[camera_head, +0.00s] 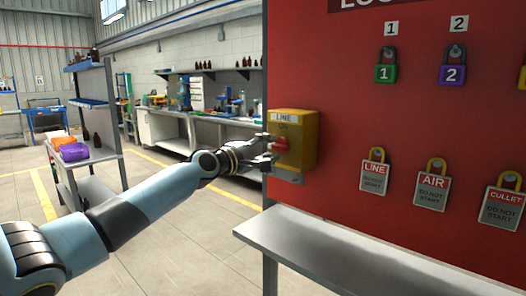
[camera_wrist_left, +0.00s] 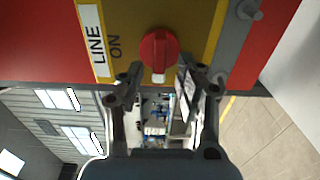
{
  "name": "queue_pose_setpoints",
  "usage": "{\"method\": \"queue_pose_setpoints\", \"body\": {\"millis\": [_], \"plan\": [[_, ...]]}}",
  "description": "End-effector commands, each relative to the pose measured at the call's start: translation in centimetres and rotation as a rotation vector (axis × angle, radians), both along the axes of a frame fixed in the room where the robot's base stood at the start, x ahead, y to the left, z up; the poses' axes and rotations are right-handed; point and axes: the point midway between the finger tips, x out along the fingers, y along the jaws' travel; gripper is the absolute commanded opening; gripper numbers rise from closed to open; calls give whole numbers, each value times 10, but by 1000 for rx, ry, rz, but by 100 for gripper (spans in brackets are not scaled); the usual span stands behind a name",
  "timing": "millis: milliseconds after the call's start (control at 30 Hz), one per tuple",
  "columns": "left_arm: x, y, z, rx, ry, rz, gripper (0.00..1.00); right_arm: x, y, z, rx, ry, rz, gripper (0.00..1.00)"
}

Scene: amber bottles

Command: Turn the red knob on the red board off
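The red knob (camera_head: 280,144) sits on a yellow box (camera_head: 297,133) labelled LINE, with ON above the knob, at the left edge of the red board (camera_head: 340,110). In the left wrist view the knob (camera_wrist_left: 159,52) is round with a white mark on the side facing my fingers. My left gripper (camera_head: 272,150) is close in front of the knob. In the left wrist view the gripper (camera_wrist_left: 160,82) has its fingers spread apart, with the knob just beyond the tips. No grip on it shows. My right gripper is out of view.
A grey shelf (camera_head: 330,252) juts out below the board. Padlocks, such as the green one (camera_head: 386,73), and tags like AIR (camera_head: 432,190) hang on the board to the right. A cart (camera_head: 90,157) with bins stands at the left. Floor between is clear.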

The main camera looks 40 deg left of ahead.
Motion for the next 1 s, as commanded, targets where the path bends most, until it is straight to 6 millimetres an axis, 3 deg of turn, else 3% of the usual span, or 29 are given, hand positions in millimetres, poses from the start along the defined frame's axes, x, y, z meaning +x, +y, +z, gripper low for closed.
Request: {"method": "queue_pose_setpoints", "body": {"millis": [400,633,1000], "plan": [[-58,5,-2,5,4,1,36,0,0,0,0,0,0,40],[-70,5,0,3,0,-1,36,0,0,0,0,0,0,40],[-71,5,-1,0,0,-1,36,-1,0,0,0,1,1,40]]}}
